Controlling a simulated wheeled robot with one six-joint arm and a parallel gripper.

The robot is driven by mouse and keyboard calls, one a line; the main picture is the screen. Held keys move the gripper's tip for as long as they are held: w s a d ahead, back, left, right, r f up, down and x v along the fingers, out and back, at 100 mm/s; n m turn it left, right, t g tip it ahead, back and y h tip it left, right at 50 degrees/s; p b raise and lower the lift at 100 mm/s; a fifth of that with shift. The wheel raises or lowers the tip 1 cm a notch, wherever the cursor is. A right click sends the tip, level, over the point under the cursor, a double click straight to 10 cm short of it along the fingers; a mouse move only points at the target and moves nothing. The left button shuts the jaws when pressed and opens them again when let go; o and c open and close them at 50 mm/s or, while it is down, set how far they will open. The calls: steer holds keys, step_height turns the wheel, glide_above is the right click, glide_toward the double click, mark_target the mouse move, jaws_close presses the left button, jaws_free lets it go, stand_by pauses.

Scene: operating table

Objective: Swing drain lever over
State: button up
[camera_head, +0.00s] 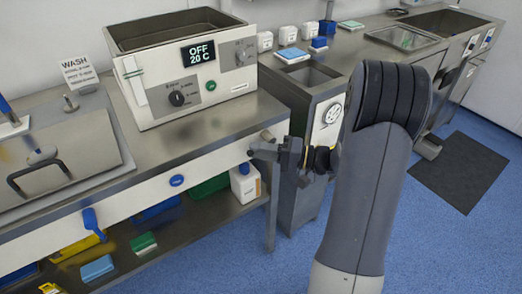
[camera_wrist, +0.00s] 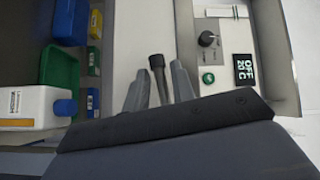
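A dark lever with a thick rounded end (camera_wrist: 157,63) stands out at the bench front, below the bath's control panel, in the wrist view. My gripper (camera_wrist: 161,72) is open, with one finger on each side of this lever and gaps showing. The lever's lower part runs down behind my gripper's body. In the head view my gripper (camera_head: 264,150) is at the right end of the bench front, and the lever is hard to make out there. A blue lever (camera_head: 92,224) hangs on the bench front farther left. I cannot tell from a label which is the drain lever.
The bath (camera_head: 185,66) reads OFF 20 C on the bench top. A blue knob (camera_head: 177,180) is on the bench front. A white bottle (camera_head: 245,184) and several coloured boxes stand on the lower shelf.

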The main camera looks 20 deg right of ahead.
jaws_close()
steer(key=shift+f+b, duration=0.1)
steer(key=shift+b, duration=0.2)
steer(key=shift+w+d+f+n+h+b, duration=0.2)
steer(key=shift+d+f+n+h+b, duration=0.4)
steer(key=shift+n+h+b, duration=1.7)
steer(key=shift+w+d+f+n+h+b, duration=0.25)
steer(key=shift+d+f+n+h+b, duration=0.85)
steer(key=shift+b, duration=2.45)
steer(key=shift+w+d+r+n+h+b, duration=0.25)
steer(key=shift+n+h+b, duration=0.55)
steer(key=shift+h+b, duration=1.85)
steer(key=shift+d+y+b, duration=0.15)
steer(key=shift+y+b, duration=0.1)
steer(key=shift+b, duration=0.05)
steer(key=shift+o, duration=1.8)
jaws_free()
